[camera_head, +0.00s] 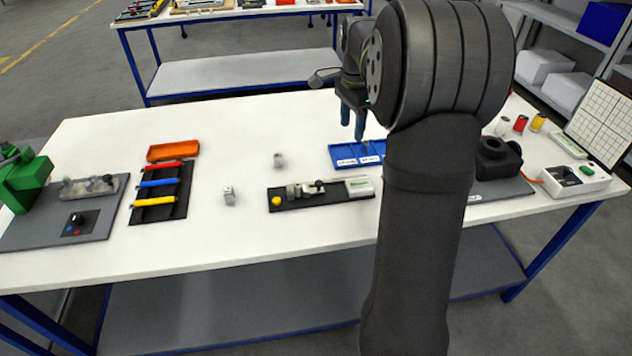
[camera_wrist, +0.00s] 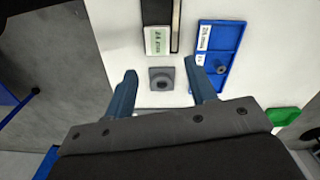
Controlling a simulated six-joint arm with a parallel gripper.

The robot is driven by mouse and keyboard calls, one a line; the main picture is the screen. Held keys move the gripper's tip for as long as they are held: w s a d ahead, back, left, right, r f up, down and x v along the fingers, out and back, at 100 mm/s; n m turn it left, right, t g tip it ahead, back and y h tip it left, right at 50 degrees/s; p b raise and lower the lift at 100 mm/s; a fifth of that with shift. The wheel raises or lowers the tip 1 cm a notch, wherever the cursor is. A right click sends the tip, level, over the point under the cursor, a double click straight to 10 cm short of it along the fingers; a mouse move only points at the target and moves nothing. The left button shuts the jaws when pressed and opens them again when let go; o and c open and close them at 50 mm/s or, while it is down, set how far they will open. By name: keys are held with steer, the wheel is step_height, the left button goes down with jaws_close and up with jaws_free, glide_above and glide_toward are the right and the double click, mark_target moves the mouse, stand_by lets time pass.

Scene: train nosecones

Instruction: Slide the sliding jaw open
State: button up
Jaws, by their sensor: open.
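The black fixture board (camera_head: 330,203) lies on the white table and carries grey metal jaw parts (camera_head: 304,189); which one is the sliding jaw, and how far it stands open, I cannot tell. A yellow button (camera_head: 276,202) sits at its left end and a small display box (camera_head: 359,186) at its right end. The display box also shows in the wrist view (camera_wrist: 158,41). My gripper (camera_head: 352,122) is open and empty, high above the table near the blue tray. In the wrist view my gripper (camera_wrist: 160,68) has its fingers spread, with a grey square part with a round hole (camera_wrist: 161,79) seen between them.
The blue tray (camera_head: 345,153) stands behind the board. Two small grey parts (camera_head: 229,196) (camera_head: 279,160) stand left of it. A black rack (camera_head: 137,212) with coloured tools and an orange tray (camera_head: 173,151) lie further left. My arm hides part of the table right of the board.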

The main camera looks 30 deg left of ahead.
mark_target(319, 182)
steer(key=s+a+n, duration=0.4)
steer(key=a+n, duration=0.1)
steer(key=shift+s+a+r, duration=0.1)
steer(key=shift+s+r, duration=0.1)
steer(key=shift+s, duration=0.2)
steer(key=c, duration=0.4)
steer(key=shift+n, duration=0.6)
steer(key=f, duration=1.7)
steer(key=shift+s+a+f, duration=0.2)
steer(key=shift+s+a, duration=0.1)
steer(key=shift+a, duration=0.05)
